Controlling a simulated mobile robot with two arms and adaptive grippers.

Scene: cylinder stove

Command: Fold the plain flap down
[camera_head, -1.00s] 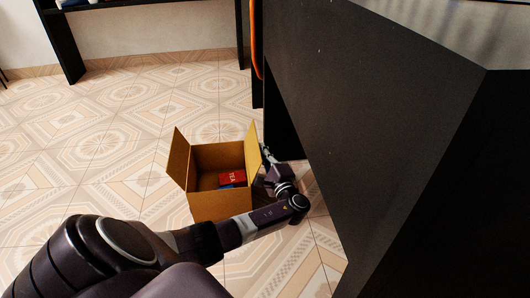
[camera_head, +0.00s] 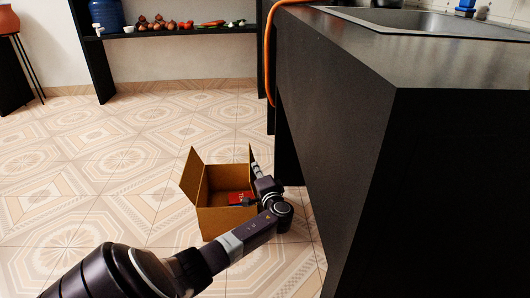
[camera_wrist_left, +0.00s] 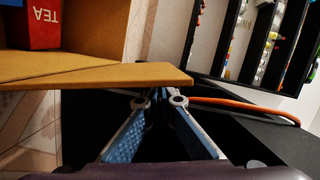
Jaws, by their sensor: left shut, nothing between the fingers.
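An open brown cardboard box (camera_head: 226,221) stands on the tiled floor. Its left flap (camera_head: 192,175) stands up and leans outward. Its right flap (camera_head: 251,156) is up and seen nearly edge-on, partly hidden by my left gripper (camera_head: 254,166). In the left wrist view a cardboard flap (camera_wrist_left: 95,74) crosses close in front of the fingers. My left gripper is shut and empty, at the outer side of the right flap; I cannot tell whether it touches. Any marking on the flaps is not visible. My right gripper is out of view.
A red tea box (camera_head: 240,198) lies inside the cardboard box. A black counter (camera_head: 345,150) with a sink stands close on the right, beside my left arm. An orange hose (camera_head: 268,55) hangs at its corner. Floor left of the box is clear.

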